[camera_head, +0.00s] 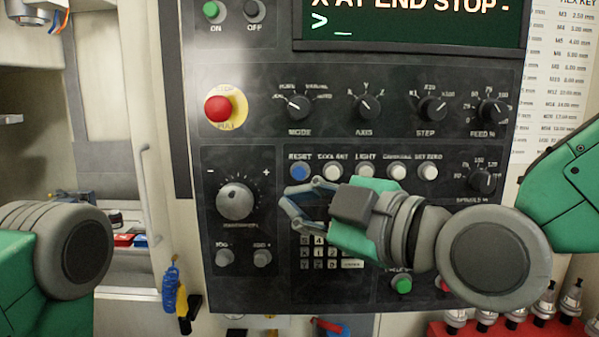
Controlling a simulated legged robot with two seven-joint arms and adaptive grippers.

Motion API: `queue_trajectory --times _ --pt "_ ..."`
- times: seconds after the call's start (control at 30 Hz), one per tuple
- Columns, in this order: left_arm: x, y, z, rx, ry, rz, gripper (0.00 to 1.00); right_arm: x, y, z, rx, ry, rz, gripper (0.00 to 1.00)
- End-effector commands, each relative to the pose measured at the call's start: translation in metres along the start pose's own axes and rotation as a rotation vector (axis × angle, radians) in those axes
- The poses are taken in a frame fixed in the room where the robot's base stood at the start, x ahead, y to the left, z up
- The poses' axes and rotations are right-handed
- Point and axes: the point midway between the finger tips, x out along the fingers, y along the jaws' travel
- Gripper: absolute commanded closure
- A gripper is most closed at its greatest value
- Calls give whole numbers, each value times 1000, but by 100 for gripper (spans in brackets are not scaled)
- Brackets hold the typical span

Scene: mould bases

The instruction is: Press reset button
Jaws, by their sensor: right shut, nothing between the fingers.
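The blue reset button (300,171) is on the dark control panel (225,290), under the label RESET, at the left end of a row of pale buttons. My right gripper (288,200) is shut and empty. Its fingertips show just below and slightly left of the reset button, in front of the panel. I cannot tell whether they touch the panel. The gripper and wrist cover part of the keypad. Of my left arm only a green and grey link shows at the lower left; its gripper is out of view.
A red emergency stop (219,108) on a yellow plate, several knobs and a screen (420,25) reading "X AT END STOP" surround the button row. A green button (401,284) sits below my right wrist. A red rack (480,328) with tool holders stands at the lower right.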

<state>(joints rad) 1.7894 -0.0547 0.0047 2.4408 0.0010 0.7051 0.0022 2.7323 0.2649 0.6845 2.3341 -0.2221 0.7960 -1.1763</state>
Motion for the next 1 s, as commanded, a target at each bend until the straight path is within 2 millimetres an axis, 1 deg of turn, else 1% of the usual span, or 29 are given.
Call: queue_trajectory --times 0.23,0.37,0.8,1.0 --pt "0 0 0 0 0 0 100 -1 0 2 4 -1 0 100" --pt "-1 0 0 0 0 0 100 4 4 6 7 -2 1 100" --pt "-11 0 0 0 0 0 100 44 33 35 4 -2 1 100" --pt "-11 0 0 0 0 0 100 56 42 43 4 -2 1 100"
